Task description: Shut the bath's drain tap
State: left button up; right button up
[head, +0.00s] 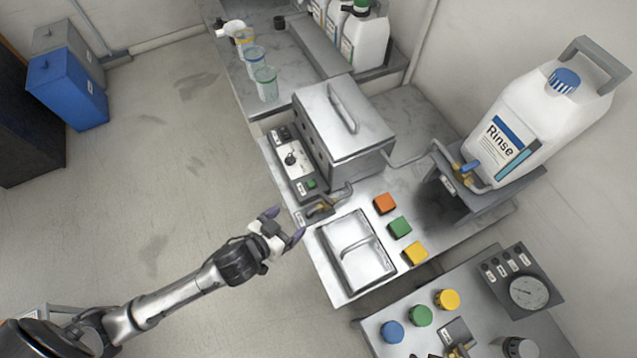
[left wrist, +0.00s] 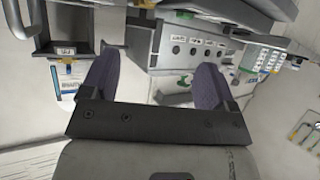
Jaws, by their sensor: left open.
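The bath is a steel box with a lid and bar handle (head: 343,125) on the bench in the head view. A small brass-coloured tap (head: 319,209) sits at its lower front corner, beside a short bent pipe. It is small, and I cannot tell its lever position for sure. My left gripper (head: 285,223) is open and empty, just left of the tap and apart from it, with its purple fingers toward the bench edge. In the left wrist view the open fingers (left wrist: 155,80) have nothing between them. I cannot pick out the drain tap there. My right gripper is out of view.
A control box (head: 291,160) stands in front of the bath. The Rinse canister (head: 530,125) with a blue-handled tap (head: 469,167) stands right.

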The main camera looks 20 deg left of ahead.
aim_at(326, 200)
pick_arm(q)
jog(key=shift+m+t+h, duration=0.3)
jog(key=shift+m+h, duration=0.1)
jog(key=shift+h, duration=0.1)
jog(key=x, duration=0.4)
jog(key=d+r+b+x, duration=0.1)
jog(key=x, duration=0.3)
jog(key=d+x, duration=0.1)
jog(key=x, duration=0.3)
jog(key=shift+w+r, duration=0.2)
jog(key=shift+w, duration=0.05)
jog(key=c, duration=0.9)
jog(key=m+h+p, duration=0.1)
jog(key=m+g+h+p, duration=0.1)
jog(key=h+p, duration=0.1)
jog(key=shift+w+a+r+m, duration=0.15)
jog(key=shift+a+r+m, duration=0.05)
jog(key=shift+r+m, duration=0.2)
jog(key=shift+f+m+g+h+p, duration=0.35)
jog(key=shift+m+g+h+p, duration=0.2)
jog(key=shift+m+g+h, duration=0.25)
